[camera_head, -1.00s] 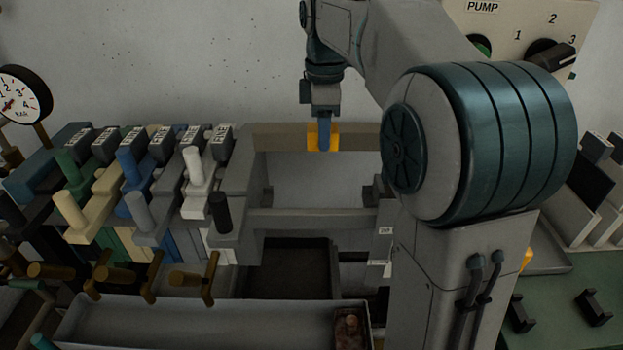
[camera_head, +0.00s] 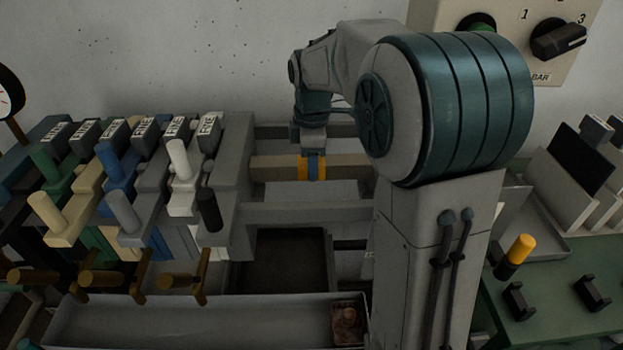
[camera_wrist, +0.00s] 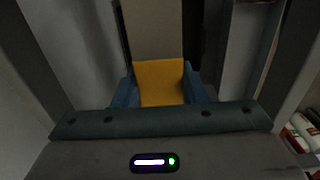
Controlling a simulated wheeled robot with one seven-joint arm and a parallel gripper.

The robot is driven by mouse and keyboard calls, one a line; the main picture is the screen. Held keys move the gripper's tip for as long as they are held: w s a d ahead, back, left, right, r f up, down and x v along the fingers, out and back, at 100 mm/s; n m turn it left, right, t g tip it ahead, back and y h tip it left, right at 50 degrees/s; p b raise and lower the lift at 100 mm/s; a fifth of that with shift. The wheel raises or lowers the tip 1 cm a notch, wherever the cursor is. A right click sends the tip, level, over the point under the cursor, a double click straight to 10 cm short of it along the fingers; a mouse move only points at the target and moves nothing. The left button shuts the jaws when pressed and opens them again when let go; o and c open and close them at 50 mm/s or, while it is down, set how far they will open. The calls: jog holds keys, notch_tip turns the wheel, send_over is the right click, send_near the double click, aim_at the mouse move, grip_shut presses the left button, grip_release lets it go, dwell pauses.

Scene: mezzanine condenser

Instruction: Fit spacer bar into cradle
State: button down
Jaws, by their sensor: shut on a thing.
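The spacer bar is a long tan bar (camera_head: 273,168) with a yellow band (camera_head: 304,168). It lies level across the gap between the front and rear grey rails. My gripper (camera_head: 313,168) points down with its blue fingers shut on the yellow band. In the wrist view the fingers stand on both sides of the yellow band (camera_wrist: 160,82), and the tan bar (camera_wrist: 153,28) runs away from it. The bar's left end meets the grey end block (camera_head: 230,145); its right end is hidden behind my arm. The cradle's supports are not clearly seen; I cannot tell whether the bar rests in them.
The front rail (camera_head: 305,212) and rear rail (camera_head: 275,131) flank the bar. Several coloured levers (camera_head: 122,210) crowd the left. A grey trough (camera_head: 190,325) lies in front. Two black notched brackets (camera_head: 517,301) sit on the green bench (camera_head: 540,325) at right.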

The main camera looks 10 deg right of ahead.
jog(key=shift+f, duration=2.35)
jog(key=shift+f, duration=0.15)
jog(key=c, duration=0.9)
grip_release()
notch_tip(320, 180, up, 12)
jog(key=shift+r, duration=0.1)
